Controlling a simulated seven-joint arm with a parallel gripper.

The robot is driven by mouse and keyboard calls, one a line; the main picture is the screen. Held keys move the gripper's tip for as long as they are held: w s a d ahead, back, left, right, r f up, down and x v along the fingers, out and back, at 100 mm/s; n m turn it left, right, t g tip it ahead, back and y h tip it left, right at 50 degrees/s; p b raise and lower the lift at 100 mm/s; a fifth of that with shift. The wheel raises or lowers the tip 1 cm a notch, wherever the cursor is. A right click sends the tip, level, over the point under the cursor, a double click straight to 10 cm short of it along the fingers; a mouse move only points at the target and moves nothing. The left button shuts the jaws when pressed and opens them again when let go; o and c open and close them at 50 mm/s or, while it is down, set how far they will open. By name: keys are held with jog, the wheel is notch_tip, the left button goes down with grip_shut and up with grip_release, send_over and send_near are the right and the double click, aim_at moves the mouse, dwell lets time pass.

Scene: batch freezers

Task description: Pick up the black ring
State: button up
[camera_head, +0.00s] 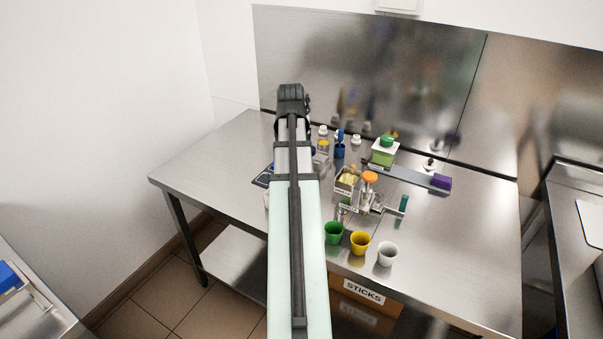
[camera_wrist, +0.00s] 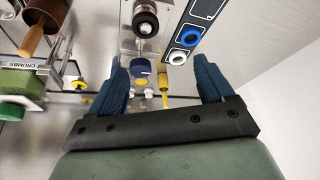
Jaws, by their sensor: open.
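My gripper (camera_wrist: 162,66) is open in the wrist view, with its two blue fingers spread and nothing held between them. Beyond the fingertips lies a dark, pale-edged mat (camera_wrist: 206,14) with a blue ring (camera_wrist: 190,37) and a white ring (camera_wrist: 178,57) on it. I cannot make out a separate black ring on the mat. A dark round rim (camera_wrist: 145,21) around a pale centre shows left of the mat; I cannot tell whether it is the black ring. In the head view my arm hides most of the mat (camera_head: 262,179) and the fingertips.
The steel table (camera_head: 215,163) is clear at its left end. Green (camera_head: 334,233), yellow (camera_head: 360,243) and white (camera_head: 387,254) cups stand near the front edge. A crumbs rack (camera_wrist: 40,66) and a brown-handled tool (camera_wrist: 33,38) are left in the wrist view.

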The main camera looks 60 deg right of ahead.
jog(key=shift+m+g, duration=0.3)
jog(key=shift+m, duration=0.1)
jog(key=shift+s+a+f+x, duration=0.1)
jog(key=shift+s+x, duration=0.25)
jog(key=shift+x, duration=1.9)
jog(key=shift+s+a+f+x, duration=0.1)
jog(key=shift+s+x, duration=0.25)
jog(key=shift+x, duration=1.9)
jog(key=shift+s+f+x, duration=0.1)
jog(key=shift+s+x, duration=0.25)
jog(key=shift+x, duration=1.9)
jog(key=shift+r, duration=0.15)
jog(key=c, duration=1.1)
jog(key=shift+r, duration=0.1)
